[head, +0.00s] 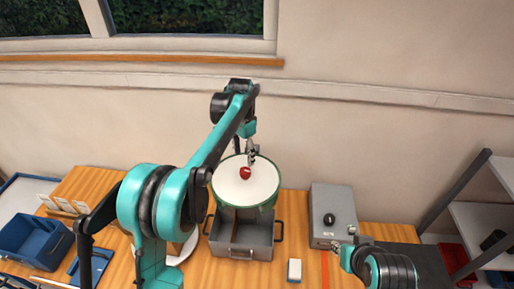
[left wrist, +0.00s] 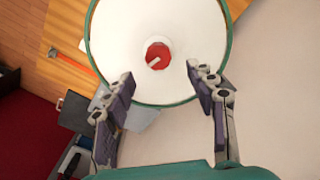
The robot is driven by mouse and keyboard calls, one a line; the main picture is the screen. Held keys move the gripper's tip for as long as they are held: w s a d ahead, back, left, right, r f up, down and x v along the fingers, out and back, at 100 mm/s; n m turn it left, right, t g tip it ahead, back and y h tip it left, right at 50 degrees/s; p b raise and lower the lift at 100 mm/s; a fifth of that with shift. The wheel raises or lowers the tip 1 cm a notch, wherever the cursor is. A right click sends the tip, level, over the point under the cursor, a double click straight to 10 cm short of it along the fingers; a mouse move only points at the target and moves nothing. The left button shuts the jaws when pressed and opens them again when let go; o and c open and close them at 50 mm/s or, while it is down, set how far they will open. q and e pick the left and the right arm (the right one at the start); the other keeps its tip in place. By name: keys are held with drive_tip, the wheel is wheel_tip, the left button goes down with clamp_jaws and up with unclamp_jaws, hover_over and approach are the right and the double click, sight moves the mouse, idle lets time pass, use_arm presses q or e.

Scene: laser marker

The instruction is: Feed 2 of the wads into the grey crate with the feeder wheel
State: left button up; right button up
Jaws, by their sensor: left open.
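The feeder wheel (head: 262,190) is a white round disc with a green rim and a red knob (head: 245,173) at its middle. The grey crate (head: 240,252) stands on the table below its front edge, with handles at its sides. My left gripper (head: 251,158) is over the wheel, just behind the knob. In the left wrist view its open fingers (left wrist: 160,72) point toward the red knob (left wrist: 158,56), with nothing between them; they look apart from it. My right gripper (head: 344,245) is low at the right, too small to read. I cannot make out any wads.
A grey box with a black knob (head: 329,219) stands right of the wheel. A small white block (head: 294,270) lies in front. A blue bin (head: 30,242) is at the left, a shelf (head: 488,212) at the right. Some bare wood shows between the crate and grey box.

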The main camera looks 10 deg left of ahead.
sight(245, 170)
use_arm(q)
drive_tip(key=shift+w+d+f, duration=0.1)
drive_tip(key=shift+w+d, duration=0.05)
wheel_tip(245, 170, down, 7)
drive_tip(key=shift+r, duration=0.1)
drive_tip(key=shift+s+f, duration=0.2)
drive_tip(key=shift+f, duration=0.1)
clamp_jaws()
